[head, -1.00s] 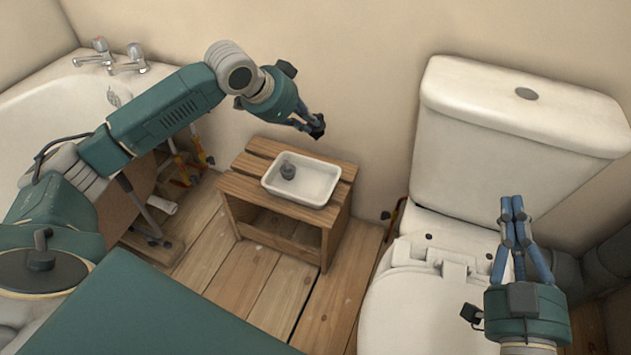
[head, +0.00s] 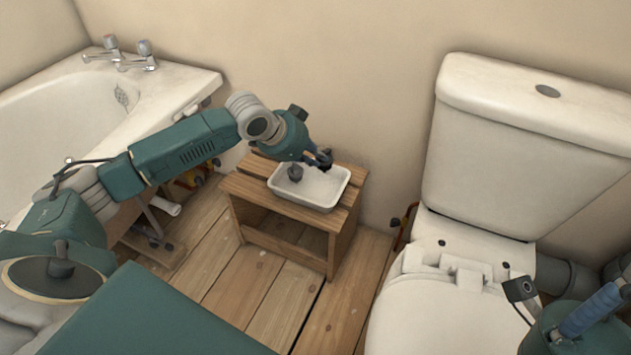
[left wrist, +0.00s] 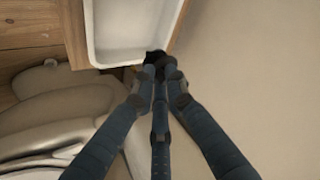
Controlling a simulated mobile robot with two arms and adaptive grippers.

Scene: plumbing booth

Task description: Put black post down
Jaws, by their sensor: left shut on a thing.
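My left gripper (head: 324,160) is over the back right edge of a white tray (head: 322,204), fingers pointing down. It is shut on the black post, a small dark piece mostly hidden between the fingertips. In the left wrist view the post (left wrist: 155,57) shows as a black bit at the closed fingertips, by the tray's rim. I cannot tell whether it touches the tray. My right gripper (head: 596,308) is at the lower right, partly cut off by the frame.
The tray stands on a wooden stool (head: 340,232) and holds a dark grey fitting (head: 294,173) near its back left. A toilet (head: 440,300) is to the right, a bathtub (head: 60,125) to the left. The wall is close behind the stool. Most of the tray is clear.

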